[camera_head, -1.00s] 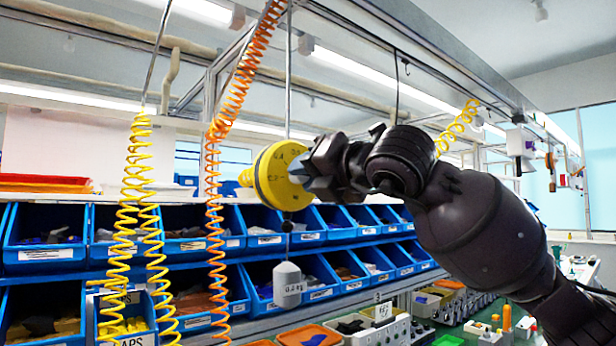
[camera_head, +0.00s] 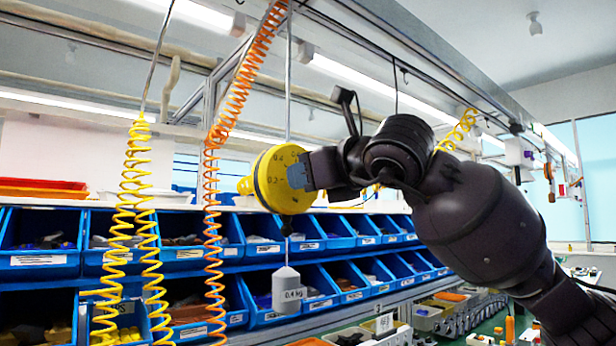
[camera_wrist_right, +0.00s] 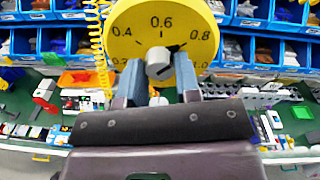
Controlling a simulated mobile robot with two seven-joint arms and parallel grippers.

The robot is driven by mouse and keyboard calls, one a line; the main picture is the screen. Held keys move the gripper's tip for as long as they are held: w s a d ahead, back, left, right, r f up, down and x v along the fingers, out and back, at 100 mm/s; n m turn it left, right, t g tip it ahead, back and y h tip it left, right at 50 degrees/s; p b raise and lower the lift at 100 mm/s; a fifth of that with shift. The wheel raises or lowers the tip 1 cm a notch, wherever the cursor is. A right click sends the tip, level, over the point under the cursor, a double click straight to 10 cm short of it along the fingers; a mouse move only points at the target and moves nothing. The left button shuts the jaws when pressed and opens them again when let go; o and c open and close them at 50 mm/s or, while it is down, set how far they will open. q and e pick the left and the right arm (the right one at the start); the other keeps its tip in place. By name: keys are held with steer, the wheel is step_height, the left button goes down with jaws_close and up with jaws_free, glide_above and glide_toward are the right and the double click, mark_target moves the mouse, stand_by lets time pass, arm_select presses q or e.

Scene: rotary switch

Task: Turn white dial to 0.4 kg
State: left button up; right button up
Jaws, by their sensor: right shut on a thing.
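The yellow round balancer (camera_head: 282,178) hangs from a rod, and its face carries printed numbers. In the right wrist view its face (camera_wrist_right: 125,48) shows 0.4, 0.6 and 0.8, with other numbers partly hidden low down. The white dial (camera_wrist_right: 159,62) sits at the centre of the face, and a black pointer mark lies on its upper right, towards 0.8. My right gripper (camera_head: 303,172) reaches the face from the right, its two fingers (camera_wrist_right: 159,80) either side of the white dial and shut on it. My left gripper is not in view.
Orange (camera_head: 212,180) and yellow (camera_head: 130,220) coiled hoses hang to the left. Blue bins (camera_head: 40,262) fill the rack behind. A rail (camera_head: 440,60) runs overhead.

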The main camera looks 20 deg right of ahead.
steer(key=n, duration=0.8)
steer(key=n+h, duration=0.1)
steer(key=n, duration=0.8)
steer(key=shift+a+f+t, duration=0.1)
steer(key=shift+a+t, duration=0.05)
steer(key=shift+t, duration=0.15)
steer(key=shift+n, duration=0.4)
steer(key=o, duration=0.9)
steer(key=shift+s, duration=0.15)
steer(key=v, duration=1)
steer(key=shift+s+b, duration=0.3)
steer(key=shift+b, duration=0.05)
